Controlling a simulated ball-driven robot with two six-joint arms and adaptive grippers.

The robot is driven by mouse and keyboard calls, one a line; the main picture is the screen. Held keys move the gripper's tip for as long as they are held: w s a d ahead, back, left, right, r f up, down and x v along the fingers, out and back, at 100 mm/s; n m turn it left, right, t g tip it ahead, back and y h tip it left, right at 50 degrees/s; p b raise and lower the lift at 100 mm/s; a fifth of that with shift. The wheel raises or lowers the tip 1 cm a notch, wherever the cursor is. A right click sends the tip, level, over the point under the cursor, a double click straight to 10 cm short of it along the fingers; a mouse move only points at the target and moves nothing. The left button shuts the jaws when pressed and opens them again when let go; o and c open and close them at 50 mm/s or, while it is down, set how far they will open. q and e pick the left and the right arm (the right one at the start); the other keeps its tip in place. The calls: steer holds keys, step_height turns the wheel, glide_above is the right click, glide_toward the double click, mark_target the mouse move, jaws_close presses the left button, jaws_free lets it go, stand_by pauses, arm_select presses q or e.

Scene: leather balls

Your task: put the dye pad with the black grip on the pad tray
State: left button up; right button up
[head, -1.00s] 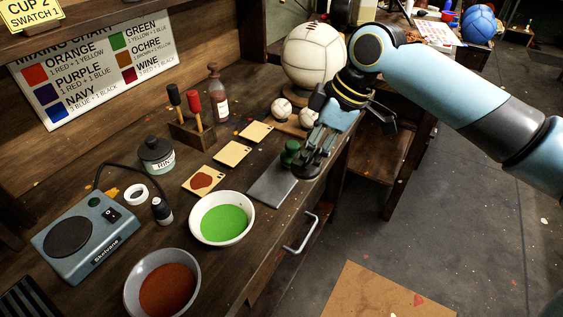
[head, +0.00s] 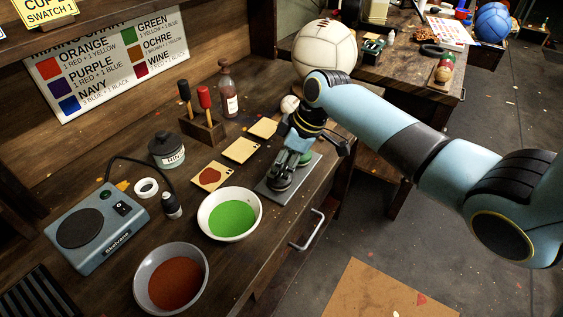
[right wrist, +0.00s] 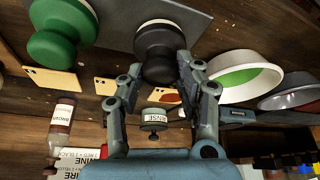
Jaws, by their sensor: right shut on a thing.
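The dye pad with the black grip (right wrist: 158,52) is between the fingers of my right gripper (right wrist: 160,72), which is shut on it. In the head view my right gripper (head: 284,178) is low over the near part of the grey pad tray (head: 268,190). The tray also shows in the right wrist view (right wrist: 112,32), behind the held pad. I cannot tell whether the held pad touches the tray. A dye pad with a green grip (right wrist: 58,35) stands beside it, mostly hidden by the gripper in the head view (head: 304,159). My left gripper is not in view.
A bowl of green dye (head: 230,214) stands close left of the tray, with a brown-dye bowl (head: 171,278) nearer. Sample cards (head: 241,149) lie behind the tray. A large white ball (head: 325,49) stands farther back. The bench edge and drawer handle (head: 307,230) are in front.

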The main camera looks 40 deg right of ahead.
steer(key=o, duration=0.6)
steer(key=shift+f, duration=0.2)
steer(key=shift+c, duration=0.2)
steer(key=o, duration=0.5)
steer(key=shift+c, duration=0.2)
steer(key=shift+r, duration=0.1)
steer(key=shift+r, duration=0.2)
steer(key=v, duration=1.1)
steer(key=shift+s+d+r, duration=0.15)
steer(key=shift+d+r, duration=0.05)
steer(key=shift+r, duration=0.15)
